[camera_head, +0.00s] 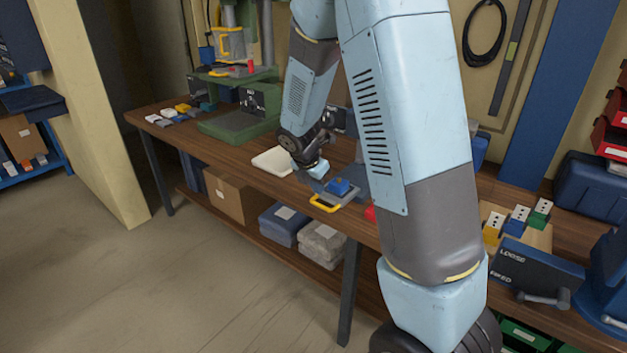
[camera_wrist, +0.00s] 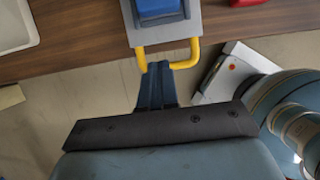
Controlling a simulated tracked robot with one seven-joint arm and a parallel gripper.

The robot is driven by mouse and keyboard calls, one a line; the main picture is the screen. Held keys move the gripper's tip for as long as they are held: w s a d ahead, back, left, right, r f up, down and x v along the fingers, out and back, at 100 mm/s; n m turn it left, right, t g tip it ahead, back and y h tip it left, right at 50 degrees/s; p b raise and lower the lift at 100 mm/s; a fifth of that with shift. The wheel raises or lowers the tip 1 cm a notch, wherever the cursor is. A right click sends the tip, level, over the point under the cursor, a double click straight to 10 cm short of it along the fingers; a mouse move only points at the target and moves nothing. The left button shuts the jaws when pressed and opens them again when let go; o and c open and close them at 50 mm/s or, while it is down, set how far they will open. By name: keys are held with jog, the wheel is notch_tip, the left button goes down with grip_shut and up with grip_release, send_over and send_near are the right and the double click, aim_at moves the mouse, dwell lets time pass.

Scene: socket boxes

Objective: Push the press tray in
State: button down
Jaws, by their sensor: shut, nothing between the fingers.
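The press tray (camera_wrist: 185,30) is a grey plate with a yellow handle (camera_wrist: 185,64) on its near side. In the head view the tray (camera_head: 352,200) lies at the front edge of the wooden bench, its handle (camera_head: 324,204) facing outward. A blue block (camera_wrist: 157,8) sits on the tray and also shows in the head view (camera_head: 340,187). My gripper (camera_wrist: 158,66) is shut and empty, its fingertips overlapping the handle's left part in the wrist view. I cannot tell whether they touch it. In the head view my gripper (camera_head: 320,172) is just left of the tray, and my arm hides part of the press.
A white tray (camera_head: 272,162) lies left on the bench (camera_head: 222,166). A red item (camera_wrist: 246,2) is right of the press tray. A green press (camera_head: 240,118) stands farther left. A sloped LOOSE/FIXED box (camera_head: 535,268) is at right. The floor before the bench is clear.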

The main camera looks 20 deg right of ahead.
aim_at(334, 195)
jog(key=shift+x, duration=2.25)
